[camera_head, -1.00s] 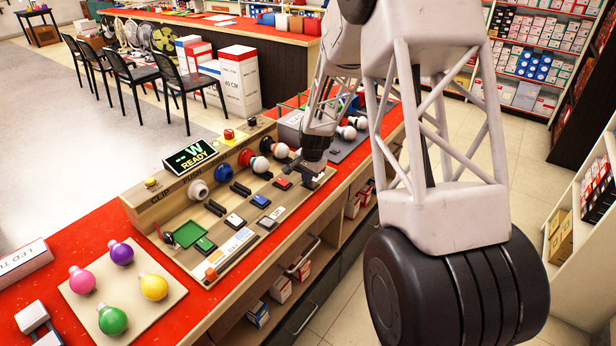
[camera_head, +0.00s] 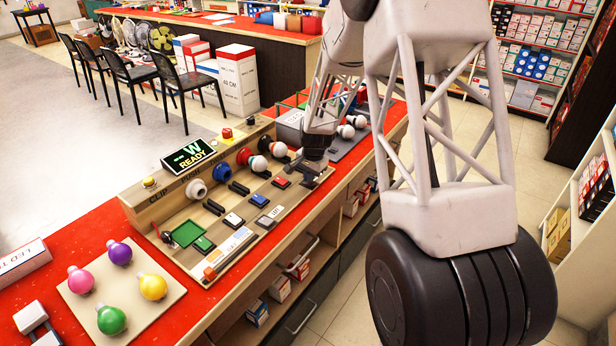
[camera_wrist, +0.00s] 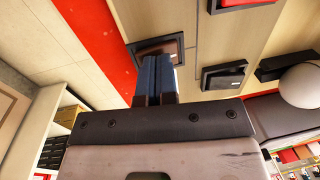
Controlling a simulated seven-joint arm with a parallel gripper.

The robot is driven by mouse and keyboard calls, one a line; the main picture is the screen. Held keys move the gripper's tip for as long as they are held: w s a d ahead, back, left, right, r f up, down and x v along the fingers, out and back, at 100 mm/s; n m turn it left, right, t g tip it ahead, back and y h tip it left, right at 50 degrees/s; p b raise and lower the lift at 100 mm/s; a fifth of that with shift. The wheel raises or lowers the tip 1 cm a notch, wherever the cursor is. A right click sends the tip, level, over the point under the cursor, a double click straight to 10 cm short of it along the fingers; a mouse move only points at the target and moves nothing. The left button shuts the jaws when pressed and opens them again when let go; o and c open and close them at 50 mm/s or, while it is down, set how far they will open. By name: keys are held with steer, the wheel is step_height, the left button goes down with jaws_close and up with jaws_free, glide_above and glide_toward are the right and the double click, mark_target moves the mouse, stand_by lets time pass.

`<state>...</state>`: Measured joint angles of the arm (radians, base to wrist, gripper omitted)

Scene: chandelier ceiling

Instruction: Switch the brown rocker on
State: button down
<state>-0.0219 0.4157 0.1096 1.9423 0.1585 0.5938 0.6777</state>
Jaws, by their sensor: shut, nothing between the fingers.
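The brown rocker (camera_wrist: 168,44) sits in a dark frame on the pale wood panel, just beyond my fingertips in the wrist view. My gripper (camera_wrist: 157,58) is shut and empty. Its dark blue fingers overlap the near part of the rocker in that view; I cannot tell whether they touch it. In the head view my gripper (camera_head: 311,170) is over the far right of the switch board (camera_head: 233,255), beyond the red rocker (camera_head: 281,183). The brown rocker is mostly hidden there by my gripper. Its tilt is unclear.
A black rocker (camera_wrist: 225,75) and a red rocker (camera_wrist: 238,3) lie near the fingers. Red counter (camera_head: 90,230) surrounds the board. Coloured bulbs lie on a tray (camera_head: 172,292) at left.

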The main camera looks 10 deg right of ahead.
steer(key=shift+r, duration=0.1)
stand_by(0.3)
step_height(320, 180, up, 14)
steer(key=w+a, duration=0.1)
steer(key=shift+w+a+f, duration=0.2)
steer(key=shift+w+a, duration=0.15)
stand_by(0.6)
steer(key=s+d+r+n, duration=0.2)
steer(key=s+r, duration=0.5)
steer(key=s, duration=0.5)
steer(key=s+d+r+n, duration=0.1)
steer(key=s+r+n, duration=0.1)
steer(key=s+r, duration=0.75)
steer(key=s+d+f+n, duration=0.1)
steer(key=s+n, duration=0.1)
steer(key=s, duration=1.3)
steer(key=s+d+f+n+t+h, duration=0.1)
steer(key=s+f+n, duration=0.1)
steer(key=s, duration=1.2)
steer(key=shift+s+d+n+t, duration=0.2)
steer(key=shift+s+n+t, duration=0.1)
steer(key=shift+s+n, duration=0.1)
